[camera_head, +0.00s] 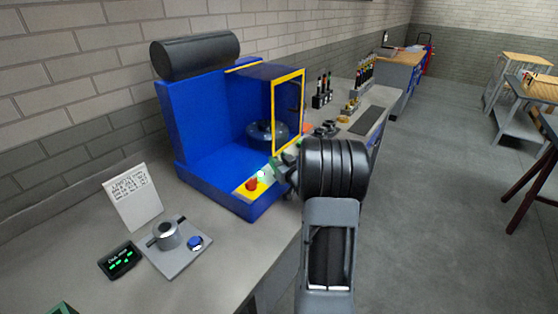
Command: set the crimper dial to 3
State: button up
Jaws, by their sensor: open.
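A grey dial (168,236) with a bar handle sits on a flat grey plate (177,262) on the bench at the lower left. A blue button (195,243) is on the same plate, right of the dial. A small black display (119,260) with green text lies left of the plate; the text is too small to read surely. My gripper (280,172) is at the front right of the blue machine, well right of the dial and apart from it. My arm's thick dark wrist hides much of it. The jaws are open, with nothing seen between them.
A white card with writing (132,197) leans behind the dial. Tools (322,92) stand farther back. Bench space in front of the plate is clear.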

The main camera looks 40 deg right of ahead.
grip_shut()
jog(key=shift+f+h+b, duration=0.15)
jog(key=shift+h+b, duration=0.15)
jog(key=shift+b, duration=0.2)
jog(key=shift+a+m+h+b, duration=0.1)
jog(key=shift+m+h+b, duration=0.6)
jog(key=shift+h+b, duration=0.1)
jog(key=shift+r, duration=0.2)
grip_release()
